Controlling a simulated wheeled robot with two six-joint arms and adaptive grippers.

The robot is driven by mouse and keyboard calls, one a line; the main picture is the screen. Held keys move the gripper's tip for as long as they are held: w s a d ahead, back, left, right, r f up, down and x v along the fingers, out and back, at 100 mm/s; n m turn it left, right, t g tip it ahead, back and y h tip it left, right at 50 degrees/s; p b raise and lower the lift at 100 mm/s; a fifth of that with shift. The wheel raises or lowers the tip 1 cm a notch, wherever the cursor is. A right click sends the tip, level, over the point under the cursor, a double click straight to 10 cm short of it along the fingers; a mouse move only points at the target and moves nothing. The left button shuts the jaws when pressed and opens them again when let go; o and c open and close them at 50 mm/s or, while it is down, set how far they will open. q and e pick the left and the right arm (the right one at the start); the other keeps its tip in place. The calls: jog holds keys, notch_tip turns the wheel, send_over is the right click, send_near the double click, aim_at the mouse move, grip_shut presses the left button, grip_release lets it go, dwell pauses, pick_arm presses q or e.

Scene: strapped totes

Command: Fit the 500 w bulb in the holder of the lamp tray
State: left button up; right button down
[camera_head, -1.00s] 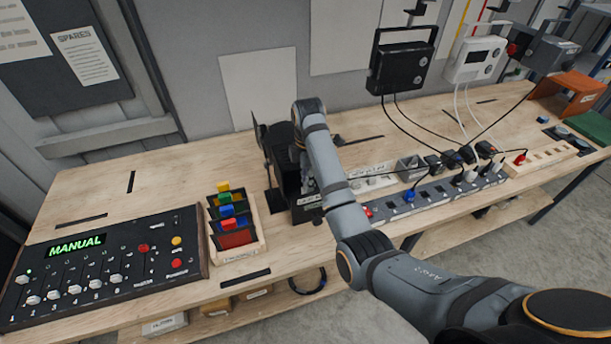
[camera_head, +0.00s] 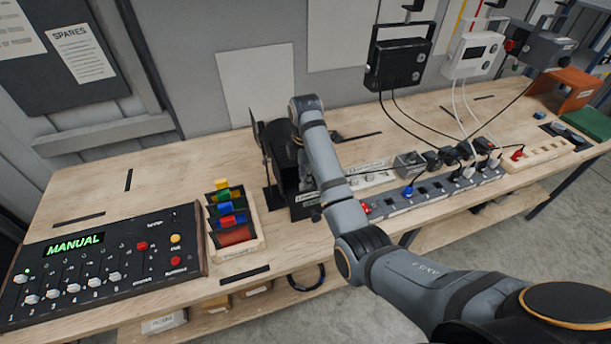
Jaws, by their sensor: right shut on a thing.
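My right arm reaches across the bench from the lower right, and its wrist bends down at a black open-fronted lamp housing (camera_head: 303,208) with a pale label. My right gripper (camera_head: 290,165) is dark against the dark housing and partly hidden by my wrist. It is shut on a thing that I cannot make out. No bulb shows clearly, and the holder is hidden behind my arm and the housing's wall. A thin dark upright panel (camera_head: 262,150) stands at the housing's left. My left gripper is not in view.
A black control panel (camera_head: 100,262) reading MANUAL lies at the left. A wooden rack (camera_head: 250,240) of coloured pieces stands beside the housing. A long grey socket strip (camera_head: 430,192) with plugs and cords runs right, under hanging boxes (camera_head: 400,62).

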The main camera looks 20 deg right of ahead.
jog(key=shift+f, duration=1.05)
jog(key=c, duration=1.1)
grip_release()
jog(key=shift+s+r, duration=0.1)
